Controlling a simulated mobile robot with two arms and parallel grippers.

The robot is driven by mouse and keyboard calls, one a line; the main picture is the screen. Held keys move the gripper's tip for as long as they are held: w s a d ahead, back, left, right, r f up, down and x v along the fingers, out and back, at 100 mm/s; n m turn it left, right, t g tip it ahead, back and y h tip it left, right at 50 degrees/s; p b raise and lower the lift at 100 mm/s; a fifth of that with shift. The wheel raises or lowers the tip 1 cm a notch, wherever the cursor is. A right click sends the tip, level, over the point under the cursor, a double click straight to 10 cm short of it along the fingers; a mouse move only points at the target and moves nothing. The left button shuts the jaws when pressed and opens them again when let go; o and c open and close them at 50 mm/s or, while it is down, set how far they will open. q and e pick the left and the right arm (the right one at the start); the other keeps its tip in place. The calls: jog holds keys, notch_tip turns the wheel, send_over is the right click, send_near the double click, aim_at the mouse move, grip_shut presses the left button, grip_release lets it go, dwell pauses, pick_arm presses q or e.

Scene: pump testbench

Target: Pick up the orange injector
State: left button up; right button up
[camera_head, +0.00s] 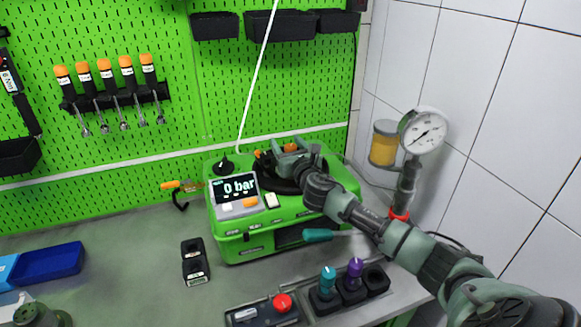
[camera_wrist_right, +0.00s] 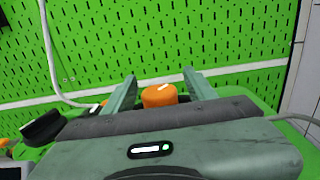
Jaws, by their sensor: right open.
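The orange cap of the injector (camera_wrist_right: 159,96) shows between the two fingers of my right gripper (camera_wrist_right: 160,82) in the right wrist view. The fingers are apart, one on each side of it. Its lower part is hidden behind the gripper body. In the head view the right gripper (camera_head: 284,147) is over the top of the green pump tester, with a bit of the orange cap (camera_head: 290,147) showing between its fingers. I cannot tell whether the fingers touch the cap.
The green tester (camera_head: 240,246) has a display (camera_head: 234,187) reading 0 bar. A pressure gauge (camera_head: 423,131) stands to its right. A holder with teal and purple injectors (camera_head: 354,270) is in front. A white hose (camera_head: 258,75) hangs behind. Orange-handled tools (camera_head: 105,70) hang on the pegboard.

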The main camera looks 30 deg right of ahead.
grip_shut()
dwell(1.4)
